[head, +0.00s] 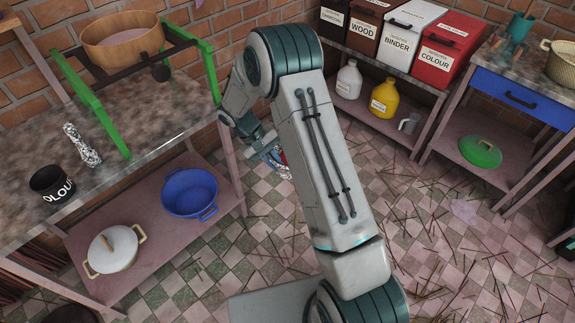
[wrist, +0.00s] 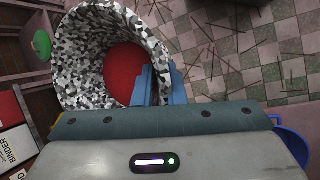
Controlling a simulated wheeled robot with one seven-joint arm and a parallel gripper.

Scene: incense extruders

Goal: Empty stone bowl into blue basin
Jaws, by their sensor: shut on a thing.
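The stone bowl (wrist: 80,65) is speckled black, white and grey, with red material (wrist: 125,70) inside. My gripper (wrist: 162,86) is shut on its wall, one blue finger inside and one outside. In the head view my gripper (head: 272,154) is off the floor, right of the lower shelf, and my arm hides most of the bowl. The blue basin (head: 190,192) stands on that lower shelf, left of my gripper and apart from it. It also shows at the right edge of the wrist view (wrist: 291,142), partly cut off.
A stone-topped table (head: 165,118) with a green frame (head: 207,70) overhangs the basin's shelf. A white lidded pot (head: 112,250) sits beside the basin. A table leg (head: 232,165) stands between basin and gripper. Sticks litter the tiled floor (head: 430,240).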

